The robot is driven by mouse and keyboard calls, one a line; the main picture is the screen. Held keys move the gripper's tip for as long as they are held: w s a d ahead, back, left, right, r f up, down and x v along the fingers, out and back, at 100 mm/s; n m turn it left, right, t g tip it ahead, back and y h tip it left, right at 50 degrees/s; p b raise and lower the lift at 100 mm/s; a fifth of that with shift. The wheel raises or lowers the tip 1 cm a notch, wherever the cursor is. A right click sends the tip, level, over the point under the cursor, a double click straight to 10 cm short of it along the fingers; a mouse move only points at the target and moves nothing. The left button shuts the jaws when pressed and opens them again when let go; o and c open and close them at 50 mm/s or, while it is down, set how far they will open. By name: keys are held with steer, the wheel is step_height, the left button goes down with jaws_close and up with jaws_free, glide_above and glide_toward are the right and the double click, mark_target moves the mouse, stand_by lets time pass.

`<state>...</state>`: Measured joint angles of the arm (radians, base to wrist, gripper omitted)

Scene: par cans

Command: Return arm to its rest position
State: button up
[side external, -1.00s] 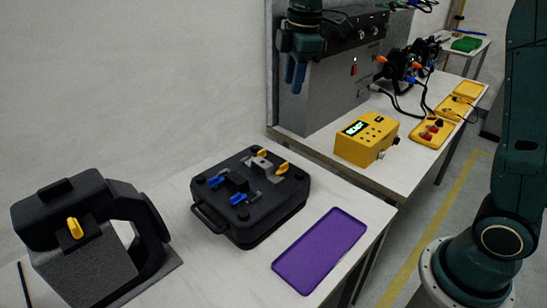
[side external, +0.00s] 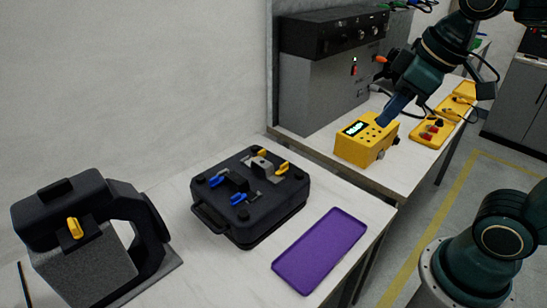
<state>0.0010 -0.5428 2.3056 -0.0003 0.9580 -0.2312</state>
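My gripper (side external: 391,112) shows at the upper right in the side external view. It has blue fingers and points down and to the left. Its fingertips appear just over or in front of the right part of the yellow control box (side external: 365,151), which has a small lit display and dark buttons. I cannot tell whether the fingers touch the box. The fingers overlap in this view, so their gap is hidden. No held object shows. My dark green arm reaches in from the upper right.
A grey machine (side external: 325,90) stands behind the yellow box. Yellow trays (side external: 432,133) lie along the bench to the right. A black fixture case (side external: 250,215), an empty purple tray (side external: 320,250) and a dark clamp-like machine (side external: 75,225) stand on the front table.

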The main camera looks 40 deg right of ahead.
steer(key=s+f+m, duration=0.2)
steer(key=s+f, duration=0.1)
steer(key=s, duration=0.2)
steer(key=shift+m+t, duration=0.3)
steer(key=shift+t, duration=0.1)
stand_by(0.7)
